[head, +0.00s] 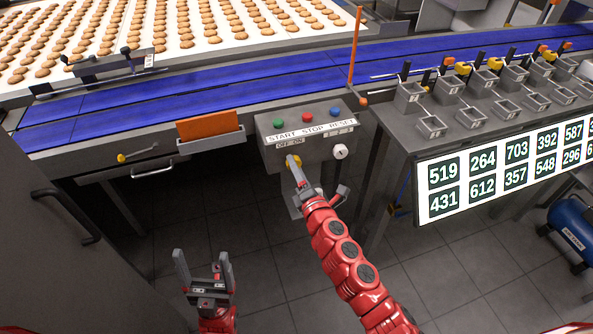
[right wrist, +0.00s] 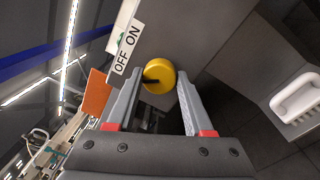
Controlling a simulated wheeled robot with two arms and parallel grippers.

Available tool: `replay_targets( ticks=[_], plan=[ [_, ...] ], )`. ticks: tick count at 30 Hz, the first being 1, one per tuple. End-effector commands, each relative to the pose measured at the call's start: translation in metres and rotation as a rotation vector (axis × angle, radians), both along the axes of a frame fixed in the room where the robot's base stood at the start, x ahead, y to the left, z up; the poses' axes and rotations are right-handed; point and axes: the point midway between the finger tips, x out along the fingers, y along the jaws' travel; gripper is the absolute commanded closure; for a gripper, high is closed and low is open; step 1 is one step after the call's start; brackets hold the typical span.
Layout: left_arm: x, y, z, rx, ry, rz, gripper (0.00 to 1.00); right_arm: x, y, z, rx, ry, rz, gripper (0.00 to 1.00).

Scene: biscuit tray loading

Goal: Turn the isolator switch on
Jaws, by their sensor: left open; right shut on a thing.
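The isolator switch is a round yellow knob (head: 292,161) on the grey control box (head: 325,136), below an OFF ON label (head: 290,144). In the right wrist view the knob (right wrist: 160,74) sits between the fingertips, with a dark mark on its lower left; the label (right wrist: 127,48) is beside it. My right gripper (head: 298,175) is shut on the knob; its fingers partly cover it in the head view. I cannot tell for sure which word the knob points to. My left gripper (head: 202,256) is open and empty, low over the floor, well away from the box.
Green (head: 278,123), red (head: 307,118) and blue (head: 335,112) buttons and a white knob (head: 340,151) are on the box. A blue conveyor (head: 220,91) runs behind it. An orange card (head: 208,125) stands in a holder at left. A number board (head: 435,205) is at right.

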Motion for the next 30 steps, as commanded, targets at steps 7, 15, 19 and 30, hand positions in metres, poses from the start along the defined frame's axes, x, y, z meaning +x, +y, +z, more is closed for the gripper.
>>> replay_targets(
  ticks=[7, 15, 19, 30],
  plan=[
    [0.000, 0.000, -0.009, 0.000, 0.000, 0.000, 0.18, 0.000, -0.001, -0.002, 0.219, 0.072, -0.002, 1.00],
    [0.000, 0.000, -0.013, 0.000, 0.000, 0.000, 0.18, 0.000, 0.000, -0.002, 0.414, 0.136, -0.003, 1.00],
    [0.000, 0.000, -0.015, 0.000, 0.000, 0.000, 0.18, 0.000, 0.000, -0.002, 0.481, 0.158, -0.002, 1.00],
    [0.000, 0.000, -0.016, 0.000, 0.000, 0.000, 0.18, 0.000, 0.000, -0.002, 0.568, 0.188, -0.002, 1.00]
  ],
)
